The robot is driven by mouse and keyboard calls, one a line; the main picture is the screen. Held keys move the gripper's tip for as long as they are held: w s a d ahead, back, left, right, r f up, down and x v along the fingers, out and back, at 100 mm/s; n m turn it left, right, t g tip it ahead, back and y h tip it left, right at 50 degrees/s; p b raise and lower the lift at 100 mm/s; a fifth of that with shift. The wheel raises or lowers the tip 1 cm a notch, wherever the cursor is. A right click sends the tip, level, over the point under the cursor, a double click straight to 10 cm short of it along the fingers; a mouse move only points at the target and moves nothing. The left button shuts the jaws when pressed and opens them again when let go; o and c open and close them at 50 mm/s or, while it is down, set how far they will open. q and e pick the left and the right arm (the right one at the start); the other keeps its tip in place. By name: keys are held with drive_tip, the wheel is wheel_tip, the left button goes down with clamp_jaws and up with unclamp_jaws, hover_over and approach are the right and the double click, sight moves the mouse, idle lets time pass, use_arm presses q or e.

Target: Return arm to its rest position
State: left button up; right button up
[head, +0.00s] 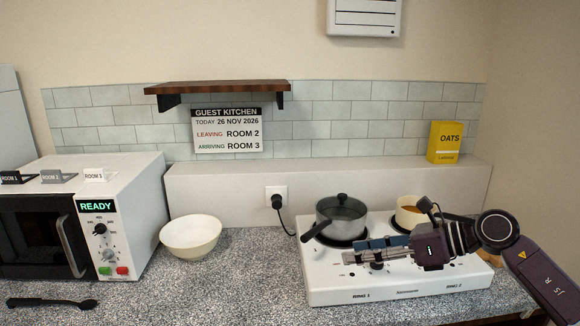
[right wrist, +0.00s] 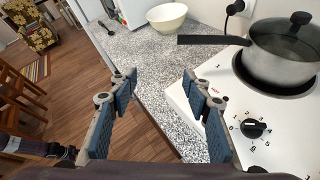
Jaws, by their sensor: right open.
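My right arm comes in from the right in the head view. Its right gripper (head: 372,248) is above the front of the white two-ring hob (head: 322,284), fingers pointing left. In the right wrist view the right gripper (right wrist: 160,105) has its two blue-padded fingers wide apart with nothing between them. Beyond the fingertips lie the counter edge and the wooden floor. The lidded grey pot (head: 343,218) stands on the left ring, behind the gripper and apart from it. My left gripper does not show in the head view.
A cream pot (head: 408,215) sits on the right ring, partly behind my arm. A white bowl (head: 190,236) stands left of the hob. The microwave (head: 132,215) reads READY. A black ladle (head: 52,302) lies at front left. A yellow oats box (head: 445,142) stands on the ledge.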

drive_tip(key=s+a+r+m+t+y, duration=0.1)
drive_tip(key=a+r+m+t+y, duration=0.4)
drive_tip(key=a+m, duration=0.3)
drive_tip(key=d+f+m+t+h, duration=0.3)
drive_tip(key=d+m+t+h, duration=0.15)
drive_tip(key=m, duration=0.55)
drive_tip(key=d+f+m+t+h, duration=0.25)
drive_tip(key=m+t+h, duration=0.3)
drive_tip(key=m, duration=0.35)
drive_tip(key=s+d+f+m+g+h, duration=0.3)
drive_tip(key=s+d+f+m+h, duration=0.15)
drive_tip(key=f, duration=0.25)
drive_tip(key=s+d+f+m+g+h, duration=0.3)
drive_tip(key=f+m, duration=0.3)
drive_tip(key=f, duration=0.2)
drive_tip(key=s+a+f+m+g, duration=0.1)
drive_tip(key=s+f+m+g, duration=0.2)
drive_tip(key=s+f+g, duration=0.75)
drive_tip(key=s+f+m+g, duration=0.1)
drive_tip(key=s+f+m, duration=0.4)
drive_tip(key=s, duration=1.2)
wheel_tip(320, 180, down, 28)
drive_tip(key=s+n, duration=0.2)
drive_tip(key=s+d+f+g, duration=0.2)
drive_tip(key=s+f, duration=1.3)
drive_tip(key=s, duration=0.2)
drive_tip(key=shift+d+f, duration=0.4)
